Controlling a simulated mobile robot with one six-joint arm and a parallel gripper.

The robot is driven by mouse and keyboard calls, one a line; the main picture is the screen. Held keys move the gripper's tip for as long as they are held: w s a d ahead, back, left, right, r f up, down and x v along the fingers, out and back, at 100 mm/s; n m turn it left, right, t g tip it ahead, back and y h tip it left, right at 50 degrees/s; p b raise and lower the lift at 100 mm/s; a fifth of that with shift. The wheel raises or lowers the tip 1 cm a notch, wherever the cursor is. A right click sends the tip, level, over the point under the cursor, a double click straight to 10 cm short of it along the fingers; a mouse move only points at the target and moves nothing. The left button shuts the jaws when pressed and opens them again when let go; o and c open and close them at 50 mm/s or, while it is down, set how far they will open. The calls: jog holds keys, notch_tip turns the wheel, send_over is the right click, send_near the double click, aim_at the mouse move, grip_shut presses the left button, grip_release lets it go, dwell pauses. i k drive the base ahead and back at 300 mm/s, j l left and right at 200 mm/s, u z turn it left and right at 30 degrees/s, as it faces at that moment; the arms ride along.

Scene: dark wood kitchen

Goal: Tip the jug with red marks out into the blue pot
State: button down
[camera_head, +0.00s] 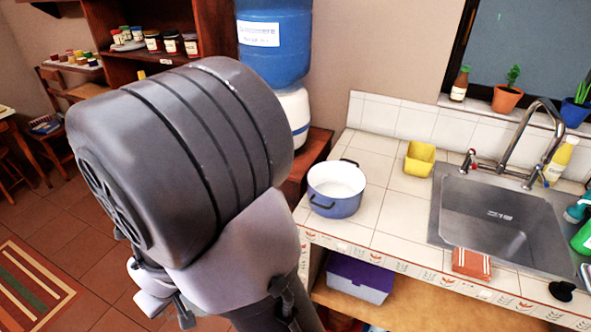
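The blue pot (337,203) stands upright on the white tiled counter, left of the sink. It is white inside, has two dark handles and looks empty from here. I see no jug with red marks in this view. A large grey part of my own arm fills the left middle of the view and hides what is behind it. I cannot make out my gripper's fingers, nor whether they hold anything.
A yellow container (419,160) stands on the counter (392,208) behind the pot, beside the metal sink (495,225). A blue water bottle (276,45) stands behind my arm. Tiles around the pot are clear.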

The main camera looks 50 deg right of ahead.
aim_at(335, 190)
jog(key=i+l+z, duration=0.1)
jog(key=i+z, duration=0.15)
jog(key=z, duration=0.2)
jog(key=i+z, duration=0.25)
jog(key=z, duration=0.15)
jog(key=i+z, duration=0.25)
jog(key=z, duration=0.2)
